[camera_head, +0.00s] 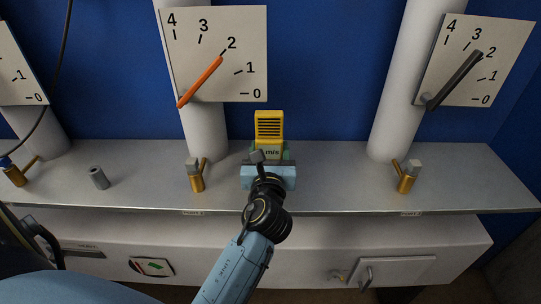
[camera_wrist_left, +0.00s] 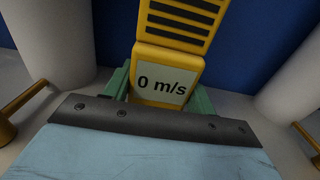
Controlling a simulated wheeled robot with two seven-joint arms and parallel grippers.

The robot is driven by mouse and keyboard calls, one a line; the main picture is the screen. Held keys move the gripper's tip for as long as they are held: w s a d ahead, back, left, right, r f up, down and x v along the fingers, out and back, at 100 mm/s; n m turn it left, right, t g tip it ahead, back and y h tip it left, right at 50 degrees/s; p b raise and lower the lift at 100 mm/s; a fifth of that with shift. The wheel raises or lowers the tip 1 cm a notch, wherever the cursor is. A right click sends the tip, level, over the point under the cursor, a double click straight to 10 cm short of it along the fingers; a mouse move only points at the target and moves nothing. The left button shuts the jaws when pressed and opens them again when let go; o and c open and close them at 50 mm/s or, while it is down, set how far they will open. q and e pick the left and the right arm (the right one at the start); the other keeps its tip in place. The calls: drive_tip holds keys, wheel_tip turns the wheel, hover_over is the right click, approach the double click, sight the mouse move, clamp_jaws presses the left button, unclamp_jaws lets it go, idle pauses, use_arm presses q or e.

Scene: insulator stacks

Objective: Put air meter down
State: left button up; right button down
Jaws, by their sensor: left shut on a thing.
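The air meter (camera_head: 268,126) is yellow with a dark slotted grille. It is upright above the middle of the grey shelf (camera_head: 330,185), near the back. It fills the top middle of the left wrist view (camera_wrist_left: 168,62), and its display reads 0 m/s. My left gripper (camera_head: 268,157) is shut on the air meter. Its green fingers (camera_wrist_left: 160,95) are on both sides of the display. The meter's lower end is hidden by the gripper, so I cannot tell whether it touches the shelf. My right gripper is not in view.
White pipes with dial plates stand left (camera_head: 203,125) and right (camera_head: 400,110) of the meter. Brass valves (camera_head: 196,178) (camera_head: 406,178) and a small grey cylinder (camera_head: 98,178) sit along the shelf. The shelf between the meter and the right valve is clear.

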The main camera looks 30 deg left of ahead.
use_arm(q)
drive_tip(key=shift+r, duration=0.15)
drive_tip(key=o, duration=1.1)
drive_tip(key=shift+f, duration=0.2)
drive_tip(key=shift+r, duration=0.1)
drive_tip(key=shift+s+d, duration=0.1)
drive_tip(key=shift+s, duration=0.1)
drive_tip(key=b+v, duration=0.1)
drive_tip(key=v, duration=1)
drive_tip(key=shift+s+d, duration=0.25)
drive_tip(key=shift+s, duration=0.05)
